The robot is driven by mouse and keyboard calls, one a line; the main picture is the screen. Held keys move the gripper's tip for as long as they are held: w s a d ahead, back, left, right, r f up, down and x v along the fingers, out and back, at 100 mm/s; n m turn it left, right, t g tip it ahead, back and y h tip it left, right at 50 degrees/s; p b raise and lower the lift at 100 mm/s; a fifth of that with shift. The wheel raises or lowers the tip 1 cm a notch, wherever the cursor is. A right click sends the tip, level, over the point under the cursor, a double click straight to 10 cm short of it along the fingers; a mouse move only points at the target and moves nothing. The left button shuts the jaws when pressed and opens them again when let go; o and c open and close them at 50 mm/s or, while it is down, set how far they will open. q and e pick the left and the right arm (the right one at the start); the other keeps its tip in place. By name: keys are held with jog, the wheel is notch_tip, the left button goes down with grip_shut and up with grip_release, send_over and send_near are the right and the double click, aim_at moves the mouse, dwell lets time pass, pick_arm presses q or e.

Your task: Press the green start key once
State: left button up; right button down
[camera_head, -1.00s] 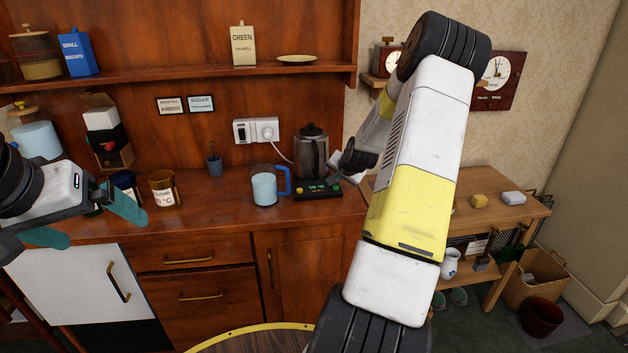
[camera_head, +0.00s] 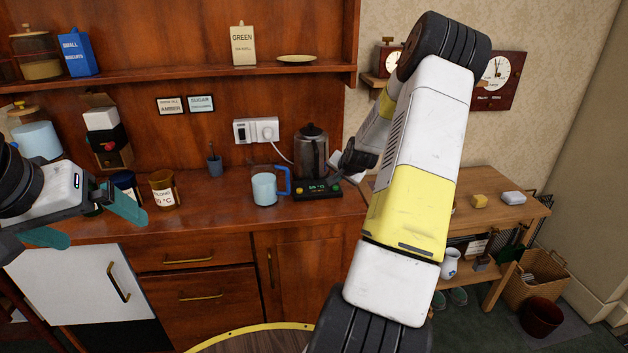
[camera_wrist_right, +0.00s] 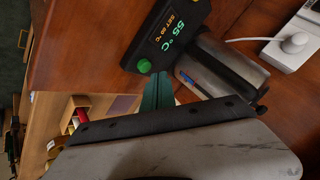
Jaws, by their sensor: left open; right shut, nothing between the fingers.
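The green start key (camera_wrist_right: 144,66) is a round green knob on the black control panel of the kettle base (camera_wrist_right: 180,28), seen in the right wrist view. The panel's lit display reads 55 °C with a smaller set line. My right gripper (camera_wrist_right: 158,92) is shut and empty, its teal fingers just below the key in that picture. A small gap seems to show, but I cannot tell the depth. In the head view the kettle (camera_head: 311,152) stands on its base (camera_head: 318,190), and my right fingers are hidden. My left gripper (camera_head: 92,222) is open and empty at the left.
A jug with a blue handle (camera_head: 265,188) stands just left of the kettle base. A white socket (camera_head: 256,131) with a plug and cord is behind. An amber jar (camera_head: 163,188) and a small dark pot (camera_head: 215,166) are farther left. The counter front is mostly clear.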

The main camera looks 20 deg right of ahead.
aim_at(337, 188)
jog(key=shift+f, duration=0.15)
jog(key=shift+f, duration=0.25)
jog(key=shift+f, duration=0.5)
dwell(0.5)
dwell(0.4)
jog(key=shift+r, duration=0.9)
jog(key=shift+r, duration=2.55)
